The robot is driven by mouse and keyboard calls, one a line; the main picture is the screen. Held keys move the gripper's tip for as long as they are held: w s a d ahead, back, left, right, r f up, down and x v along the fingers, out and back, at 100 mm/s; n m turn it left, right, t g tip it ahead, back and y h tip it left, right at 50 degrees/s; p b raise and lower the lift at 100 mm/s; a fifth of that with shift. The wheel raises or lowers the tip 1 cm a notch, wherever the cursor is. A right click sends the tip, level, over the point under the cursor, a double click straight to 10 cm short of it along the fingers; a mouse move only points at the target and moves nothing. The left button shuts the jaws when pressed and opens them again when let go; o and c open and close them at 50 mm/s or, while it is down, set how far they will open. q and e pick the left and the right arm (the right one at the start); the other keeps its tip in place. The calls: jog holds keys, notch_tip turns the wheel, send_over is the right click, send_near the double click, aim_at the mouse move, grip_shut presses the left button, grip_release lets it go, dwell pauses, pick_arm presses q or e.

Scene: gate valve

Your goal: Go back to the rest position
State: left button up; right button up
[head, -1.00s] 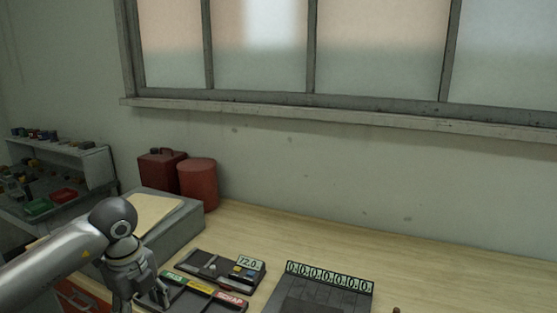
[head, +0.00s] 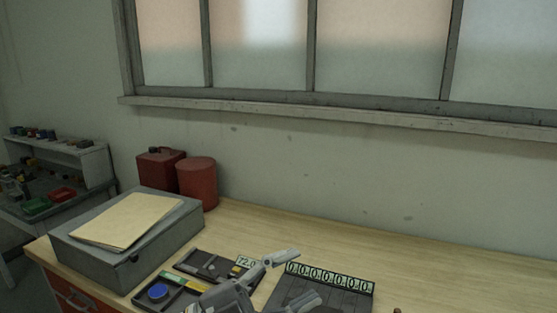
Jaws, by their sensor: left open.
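My left gripper (head: 306,275) is at the bottom centre of the head view, with its two fingers spread apart and nothing between them. It hangs over the front of the workbench (head: 420,285), between the labelled sorting tray (head: 180,297) and the dark panel with a row of digits. It hides part of the tray and of the panel. A round blue piece (head: 157,292) lies in the tray's left compartment, clear of the gripper. My right gripper is not in view.
A grey box with a folder (head: 125,220) on top stands at the left of the bench. A red can (head: 160,167) and a red cylinder (head: 198,182) stand behind it. The digit panel (head: 320,293) is at front centre. The bench's back right is clear.

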pick_arm(q)
jog(key=w+a+f+n+t+y, duration=0.2)
jog(key=w+a+n+t+y, duration=0.1)
jog(key=a+n+t+y, duration=0.5)
jog(key=w+a+f+n+t+y, duration=0.25)
jog(key=a+n+t+y, duration=0.3)
jog(key=n, duration=0.35)
jog(key=s+a+f+n+g+y, duration=0.1)
jog(key=a+f+n+g+y, duration=0.25)
jog(key=f, duration=0.35)
jog(key=s+a+f+n+g+y, duration=0.2)
jog(key=a+f+n+y, duration=0.15)
jog(key=f, duration=0.35)
jog(key=s+a+f+m+g, duration=0.1)
jog(key=s+f+g, duration=0.5)
jog(key=s+f, duration=0.4)
jog(key=s+a+f+g, duration=0.1)
jog(key=s+f+g, duration=0.5)
jog(key=s, duration=0.6)
notch_tip(320, 180, down, 26)
jog(key=s, duration=0.1)
jog(key=s+a+f+g, duration=0.1)
jog(key=s+a+f, duration=0.2)
jog(key=s+f, duration=1.4)
jog(key=shift+s+a+m+g, duration=0.15)
jog(key=shift+m+g, duration=0.15)
